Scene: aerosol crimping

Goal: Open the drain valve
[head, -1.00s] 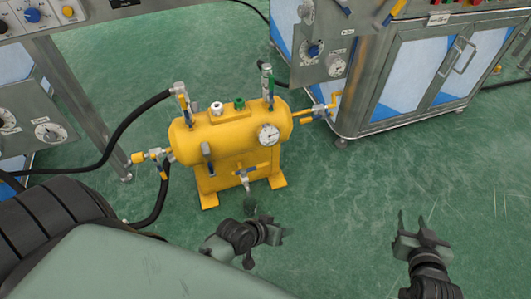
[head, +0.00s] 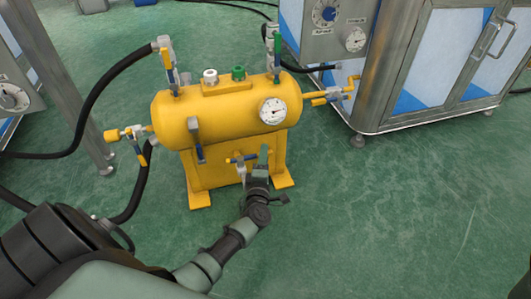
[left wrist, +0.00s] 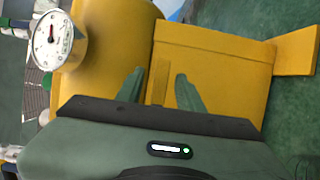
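The yellow tank (head: 220,112) stands on the floor on a yellow stand, and it fills the upper part of the left wrist view (left wrist: 105,30). My left gripper (head: 257,160) is at the tank's lower front, just right of the drain valve. In the left wrist view its two fingers (left wrist: 160,90) stand apart, facing the tank. A narrow yellow piece shows between them; I cannot tell if it belongs to the valve. My right gripper is out of view.
A round gauge (head: 272,111) is on the tank's front right, above my left gripper. A blue-handled valve (head: 197,140) hangs at the front left. Black hoses (head: 90,105) run on the left. A steel cabinet (head: 400,75) stands behind right. The floor at right is clear.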

